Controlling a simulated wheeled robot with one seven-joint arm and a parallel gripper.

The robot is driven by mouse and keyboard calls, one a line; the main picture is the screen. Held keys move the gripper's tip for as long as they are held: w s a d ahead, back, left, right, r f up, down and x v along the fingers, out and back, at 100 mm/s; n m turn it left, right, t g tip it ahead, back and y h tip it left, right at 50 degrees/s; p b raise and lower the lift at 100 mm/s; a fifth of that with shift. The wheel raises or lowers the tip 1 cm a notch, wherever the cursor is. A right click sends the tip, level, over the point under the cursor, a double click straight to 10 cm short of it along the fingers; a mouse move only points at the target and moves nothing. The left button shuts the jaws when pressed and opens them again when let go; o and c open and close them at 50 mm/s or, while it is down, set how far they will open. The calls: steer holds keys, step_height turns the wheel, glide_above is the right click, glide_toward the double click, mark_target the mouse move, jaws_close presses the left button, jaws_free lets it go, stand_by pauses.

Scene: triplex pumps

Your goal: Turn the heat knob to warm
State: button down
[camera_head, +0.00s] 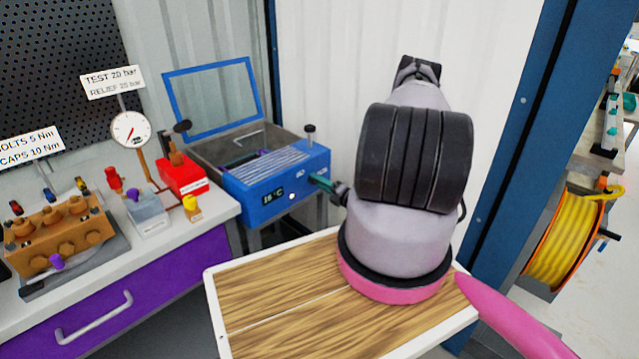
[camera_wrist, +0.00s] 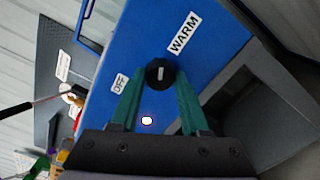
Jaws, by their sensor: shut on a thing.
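The heat knob is a round black dial (camera_wrist: 160,73) with a light pointer mark, on the blue front panel of the heater bath (camera_head: 262,187). In the wrist view an OFF label (camera_wrist: 120,84) sits to its left and a WARM label (camera_wrist: 185,33) to its upper right. The pointer mark stands roughly upright in that view, between the two labels. My gripper (camera_wrist: 158,82) has its green fingers on both sides of the knob and is shut on it. In the head view the green fingers (camera_head: 322,183) meet the bath's front, and the knob is hidden. The display (camera_head: 272,196) reads about 18 °C.
The bath's blue-framed lid (camera_head: 212,97) stands open. A bench to the left holds a pressure gauge (camera_head: 130,129), a red box (camera_head: 181,177) and a brown pump block (camera_head: 58,232). A blue post (camera_head: 520,150) and yellow hose reel (camera_head: 565,235) are at right.

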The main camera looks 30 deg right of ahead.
steer(key=m, duration=0.5)
steer(key=shift+d, duration=0.1)
stand_by(0.5)
steer(key=shift+c, duration=1.9)
jaws_free()
steer(key=v, duration=1)
steer(key=shift+s, duration=0.4)
steer(key=shift+d, duration=0.1)
